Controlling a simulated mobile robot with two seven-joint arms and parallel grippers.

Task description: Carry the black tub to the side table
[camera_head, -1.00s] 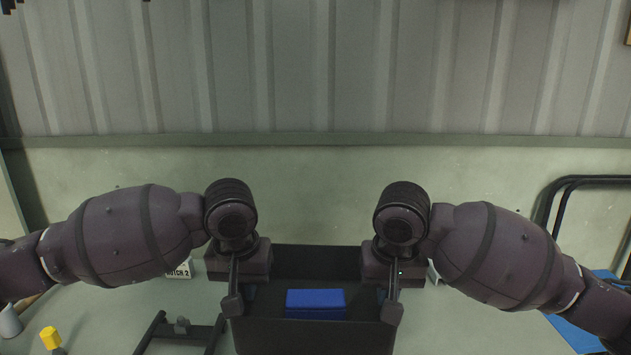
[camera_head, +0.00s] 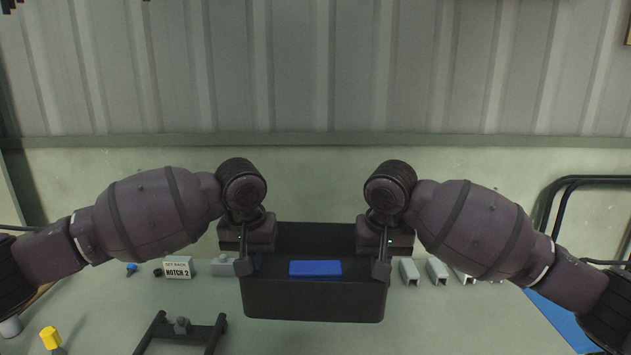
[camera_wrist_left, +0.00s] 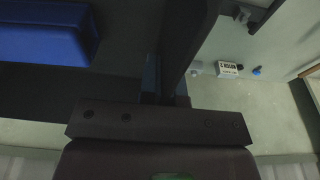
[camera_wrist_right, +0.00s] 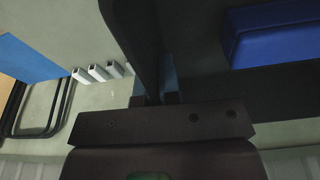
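The black tub (camera_head: 314,303) is in the middle of the head view, in front of the pale wall, with a blue block (camera_head: 315,268) inside. My left gripper (camera_head: 243,264) is shut on its left side wall, and my right gripper (camera_head: 381,268) is shut on its right side wall. The left wrist view shows the tub wall (camera_wrist_left: 186,45) running between the finger pads, and the right wrist view shows the same at the other wall (camera_wrist_right: 143,40). The tub looks level. Whether its underside touches the surface below is hidden. I cannot tell which surface is the side table.
A pale green surface (camera_head: 100,310) spreads below the tub. A "NOTCH 2" sign (camera_head: 178,268) and a dark frame (camera_head: 180,332) are left, with a yellow-topped piece (camera_head: 50,338). Several grey channel pieces (camera_head: 437,271) and a blue panel (camera_head: 562,322) are right.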

